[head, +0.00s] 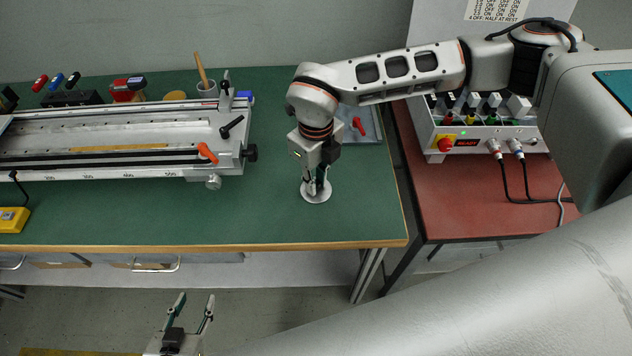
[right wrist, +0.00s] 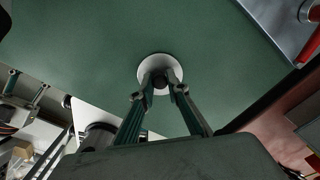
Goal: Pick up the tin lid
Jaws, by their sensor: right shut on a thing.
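The tin lid (head: 316,197) is a pale round disc at the right part of the green table, near its front edge. In the right wrist view the lid (right wrist: 147,72) shows a dark knob (right wrist: 160,80) at its middle. My right gripper (head: 316,188) points down over the lid, its fingers shut on the knob; it also shows in the right wrist view (right wrist: 161,90). I cannot tell whether the lid touches the table. My left gripper (head: 193,298) is open and empty, in front of the table and low in the head view.
A metal tray (head: 352,122) lies behind my right gripper. A control box (head: 470,140) stands on the red table (head: 450,195).

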